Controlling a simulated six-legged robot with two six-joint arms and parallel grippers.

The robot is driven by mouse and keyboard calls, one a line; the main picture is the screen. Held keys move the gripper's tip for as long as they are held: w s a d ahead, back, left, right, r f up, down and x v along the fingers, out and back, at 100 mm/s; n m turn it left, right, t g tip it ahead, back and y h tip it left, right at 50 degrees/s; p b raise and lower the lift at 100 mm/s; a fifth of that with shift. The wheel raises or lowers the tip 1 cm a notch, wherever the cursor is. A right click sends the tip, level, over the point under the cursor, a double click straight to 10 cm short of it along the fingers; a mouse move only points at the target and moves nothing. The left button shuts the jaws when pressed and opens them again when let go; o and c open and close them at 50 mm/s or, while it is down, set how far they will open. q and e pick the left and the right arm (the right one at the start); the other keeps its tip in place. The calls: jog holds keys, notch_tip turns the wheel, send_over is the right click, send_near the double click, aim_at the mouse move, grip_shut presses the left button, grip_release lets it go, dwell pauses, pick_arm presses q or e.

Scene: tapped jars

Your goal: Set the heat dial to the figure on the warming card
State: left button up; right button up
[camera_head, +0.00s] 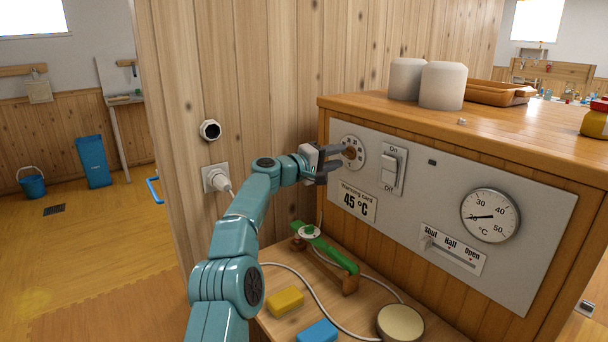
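The heat dial (358,145) is a round pale plate with small figures and a brown knob, at the upper left of the grey panel. The warming card (355,203) below it reads 45 °C. My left gripper (341,158) is at the dial's left side, its two dark fingers apart and pointing at the knob. The fingers cover part of the dial, so its setting cannot be read. I cannot tell whether they touch the knob. My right gripper is not in view.
Beside the dial is an On/Off switch (391,168). A °C gauge (490,216) and a Shut/Half/Open slider (453,249) are further right.

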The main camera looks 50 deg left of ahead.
pick_arm(q)
jog(key=s+a+b, duration=0.1)
jog(key=s+b, duration=0.5)
jog(key=s, duration=0.8)
jog(key=shift+s, duration=0.2)
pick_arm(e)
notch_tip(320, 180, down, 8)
pick_arm(q)
jog(key=shift+a+f, duration=0.1)
jog(key=shift+f, duration=0.05)
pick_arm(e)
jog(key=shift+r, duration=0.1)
